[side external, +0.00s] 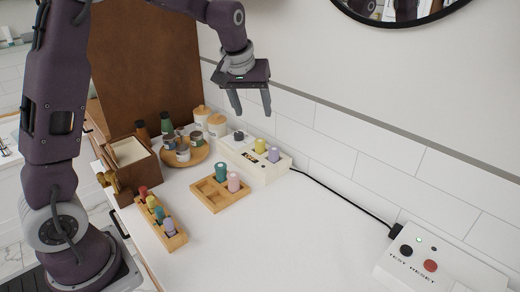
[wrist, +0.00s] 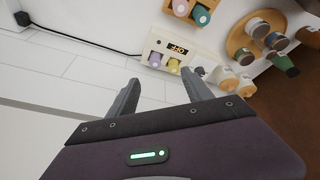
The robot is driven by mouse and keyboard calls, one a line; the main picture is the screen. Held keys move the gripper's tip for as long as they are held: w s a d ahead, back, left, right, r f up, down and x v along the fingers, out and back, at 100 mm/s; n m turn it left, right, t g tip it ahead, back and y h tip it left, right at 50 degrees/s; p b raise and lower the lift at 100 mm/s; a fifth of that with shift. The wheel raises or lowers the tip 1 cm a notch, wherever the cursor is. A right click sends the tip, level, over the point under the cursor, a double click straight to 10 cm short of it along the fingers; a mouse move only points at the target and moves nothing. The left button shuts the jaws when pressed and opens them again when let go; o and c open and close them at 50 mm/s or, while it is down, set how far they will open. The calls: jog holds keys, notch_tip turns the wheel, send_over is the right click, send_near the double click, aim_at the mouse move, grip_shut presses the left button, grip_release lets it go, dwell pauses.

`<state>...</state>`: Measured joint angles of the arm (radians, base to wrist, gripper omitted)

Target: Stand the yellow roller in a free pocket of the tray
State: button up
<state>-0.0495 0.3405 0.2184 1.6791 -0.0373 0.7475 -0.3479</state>
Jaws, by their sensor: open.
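A yellow roller (side external: 260,146) stands in the top of a white device (side external: 262,172), beside a lilac roller (side external: 273,155). The wrist view also shows the yellow roller (wrist: 172,66) and the lilac one (wrist: 155,60). The wooden tray (side external: 221,210) lies in front of the device. A teal roller (side external: 221,172) and a pink roller (side external: 233,182) stand in its back and right pockets; pockets at its left and front look empty. My gripper (side external: 251,108) is open and empty, above the device and apart from the rollers. Its fingers show in the wrist view (wrist: 160,80).
A wooden rack (side external: 175,241) holds several rollers, including yellowish ones. A round board (side external: 185,159) with jars, a wooden box (side external: 133,165) and canisters (side external: 217,125) stand behind left. A cable crosses to a button box (side external: 430,265) at right. The middle counter is clear.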

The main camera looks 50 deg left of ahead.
jog(key=n+g+y, duration=0.1)
jog(key=n, duration=0.1)
send_near(260, 141)
jog(key=f, duration=0.2)
jog(key=shift+y, duration=0.3)
jog(key=x, duration=0.8)
jog(key=shift+w+f, duration=0.1)
jog(key=shift+w, duration=0.2)
grip_shut()
